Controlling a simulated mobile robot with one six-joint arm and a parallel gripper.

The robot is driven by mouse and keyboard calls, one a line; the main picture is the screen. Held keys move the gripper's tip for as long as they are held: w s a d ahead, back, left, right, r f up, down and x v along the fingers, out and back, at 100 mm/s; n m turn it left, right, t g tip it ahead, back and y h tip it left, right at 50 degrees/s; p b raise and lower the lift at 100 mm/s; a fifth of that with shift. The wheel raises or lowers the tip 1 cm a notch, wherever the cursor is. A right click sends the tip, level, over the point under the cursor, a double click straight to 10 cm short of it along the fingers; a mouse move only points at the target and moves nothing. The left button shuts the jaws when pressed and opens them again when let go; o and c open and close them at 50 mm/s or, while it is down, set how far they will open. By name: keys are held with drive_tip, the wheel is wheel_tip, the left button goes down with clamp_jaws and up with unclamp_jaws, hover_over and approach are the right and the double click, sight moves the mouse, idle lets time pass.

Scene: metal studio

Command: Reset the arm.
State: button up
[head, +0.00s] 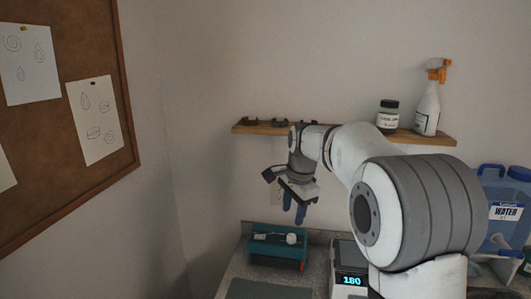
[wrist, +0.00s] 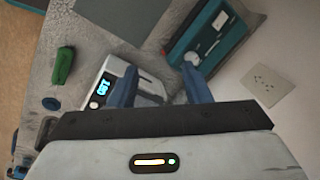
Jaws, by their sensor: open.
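My gripper (head: 294,208) hangs from my raised arm in front of the wall, fingers pointing down, above the counter. Its two blue fingers are apart and nothing is between them. In the wrist view my gripper (wrist: 160,90) also shows open and empty, with the counter below it.
A teal box with tools (head: 277,246) and a device reading 180 (head: 350,279) stand on the counter (head: 236,272). A wooden shelf (head: 440,139) holds a jar (head: 388,116) and a spray bottle (head: 428,108). A water jug (head: 500,205) stands right. A green object (wrist: 63,66) lies on the counter.

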drive_tip(key=s+d+f+n, duration=0.2)
drive_tip(key=s+n, duration=0.2)
drive_tip(key=s, duration=0.6)
drive_tip(key=s+d+f+n+t+b, duration=0.1)
drive_tip(key=s+d+f+n, duration=0.1)
drive_tip(key=s, duration=0.8)
drive_tip(key=s+d+f+n+h, duration=0.1)
drive_tip(key=s+n, duration=0.4)
drive_tip(key=s, duration=0.5)
drive_tip(key=shift+s+d+f+n+t+b, duration=0.35)
drive_tip(key=shift+d+f, duration=0.45)
drive_tip(key=shift+d, duration=0.45)
drive_tip(key=shift+s+f+n, duration=0.2)
drive_tip(key=shift+s+n, duration=0.05)
drive_tip(key=shift+c, duration=0.8)
